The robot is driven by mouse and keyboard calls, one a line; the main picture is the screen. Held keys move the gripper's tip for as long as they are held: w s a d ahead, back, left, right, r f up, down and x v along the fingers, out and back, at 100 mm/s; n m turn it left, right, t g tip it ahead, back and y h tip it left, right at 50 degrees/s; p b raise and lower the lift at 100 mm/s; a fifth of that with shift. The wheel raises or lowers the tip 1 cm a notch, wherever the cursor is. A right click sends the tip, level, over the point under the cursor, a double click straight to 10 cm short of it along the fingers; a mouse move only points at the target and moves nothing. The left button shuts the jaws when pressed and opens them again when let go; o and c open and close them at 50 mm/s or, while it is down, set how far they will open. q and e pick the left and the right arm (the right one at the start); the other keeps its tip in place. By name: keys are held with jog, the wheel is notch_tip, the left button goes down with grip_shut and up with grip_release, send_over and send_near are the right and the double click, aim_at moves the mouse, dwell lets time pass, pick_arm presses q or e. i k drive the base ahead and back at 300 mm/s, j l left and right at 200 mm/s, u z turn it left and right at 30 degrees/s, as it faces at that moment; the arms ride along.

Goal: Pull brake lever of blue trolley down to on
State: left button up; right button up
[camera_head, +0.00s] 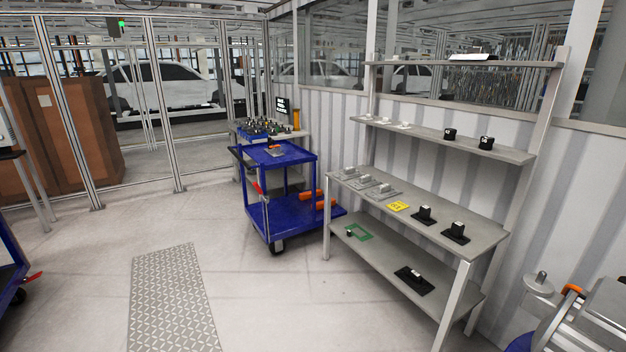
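A blue trolley (292,215) with two decks stands near the middle of the view, beside the shelf rack. A small red lever (258,187) shows at its left front post and looks tilted; its exact setting is too small to tell. A second blue trolley (8,275) is cut off at the left edge, with a red lever (33,276) sticking out low to the right.
A grey shelf rack (440,215) with black and grey parts stands along the right wall. Orange parts (310,195) lie on the trolley's lower deck. A table with small parts (265,128) stands behind it. A patterned floor plate (168,300) lies on open floor in front.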

aim_at(260, 192)
jog(key=i+u, duration=0.2)
jog(key=i, duration=0.3)
jog(key=i+u, duration=0.2)
jog(key=i, duration=0.35)
jog(key=i+l+u, duration=0.2)
jog(key=i, duration=0.3)
jog(key=i+j+u, duration=0.1)
jog(key=i+j, duration=0.15)
jog(key=i, duration=0.3)
jog(key=i+j+u, duration=0.1)
jog(key=i, duration=0.45)
jog(key=i+j+u, duration=0.1)
jog(key=i+j, duration=0.2)
jog(key=i, duration=0.25)
jog(key=i+j, duration=0.1)
jog(key=i, duration=0.5)
jog(key=j+u, duration=0.05)
